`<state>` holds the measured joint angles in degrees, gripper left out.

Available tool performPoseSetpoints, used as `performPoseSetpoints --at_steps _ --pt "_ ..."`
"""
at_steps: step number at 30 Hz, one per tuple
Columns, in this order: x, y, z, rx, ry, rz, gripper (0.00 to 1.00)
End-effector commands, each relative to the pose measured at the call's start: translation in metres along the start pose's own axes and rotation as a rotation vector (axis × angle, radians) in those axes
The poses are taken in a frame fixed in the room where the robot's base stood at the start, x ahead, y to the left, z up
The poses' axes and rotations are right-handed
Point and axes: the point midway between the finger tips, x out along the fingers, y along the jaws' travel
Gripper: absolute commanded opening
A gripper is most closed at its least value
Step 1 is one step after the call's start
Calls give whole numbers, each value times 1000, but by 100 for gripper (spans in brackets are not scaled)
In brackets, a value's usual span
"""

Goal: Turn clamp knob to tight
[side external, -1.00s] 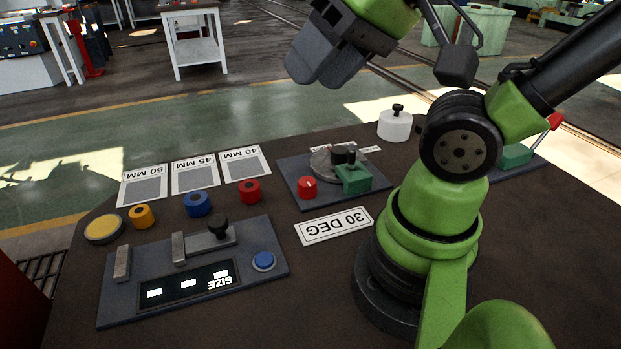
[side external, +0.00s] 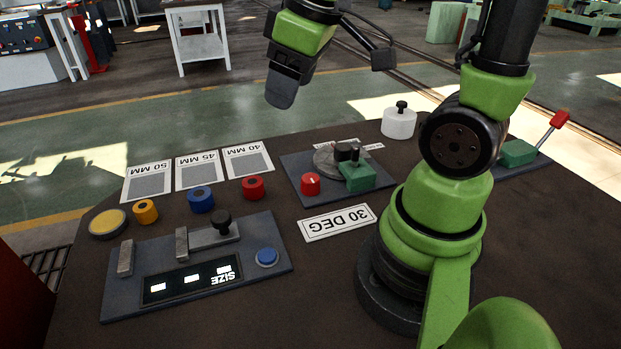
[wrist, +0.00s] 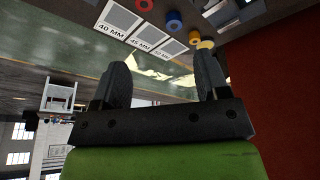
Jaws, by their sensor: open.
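The red knob (side external: 310,184), with a white line on its top, sits at the front left corner of the bender's dark plate (side external: 292,164). Beside it on that plate are a grey round disc (side external: 325,160) with black rollers and a green block (side external: 360,178). No label for tight or loose is readable. My gripper (side external: 280,92) is up in the air behind and above the plate, clear of the knob. In the wrist view my gripper (wrist: 162,72) shows two dark fingers spread apart with nothing between them; the knob is not in that view.
Orange (side external: 145,211), blue (side external: 201,199) and red (side external: 253,188) rings stand before size cards (side external: 197,172). A size gauge plate (side external: 125,296) with a blue button (side external: 267,257) lies in front. A white weight (side external: 399,123) and red-handled lever (side external: 551,128) are behind.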

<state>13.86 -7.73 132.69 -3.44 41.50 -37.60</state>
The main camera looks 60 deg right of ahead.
Motion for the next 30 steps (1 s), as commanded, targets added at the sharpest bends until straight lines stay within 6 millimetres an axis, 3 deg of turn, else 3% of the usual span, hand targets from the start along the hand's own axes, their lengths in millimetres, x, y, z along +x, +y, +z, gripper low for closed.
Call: performPoseSetpoints --at_steps 6,12,23,30 --pt "74 53 11 -323 -197 -37 68" --pt "124 81 36 -551 -291 -124 68" --pt "160 88 55 -645 -317 -170 68" --pt "200 85 69 -643 -318 -170 68"
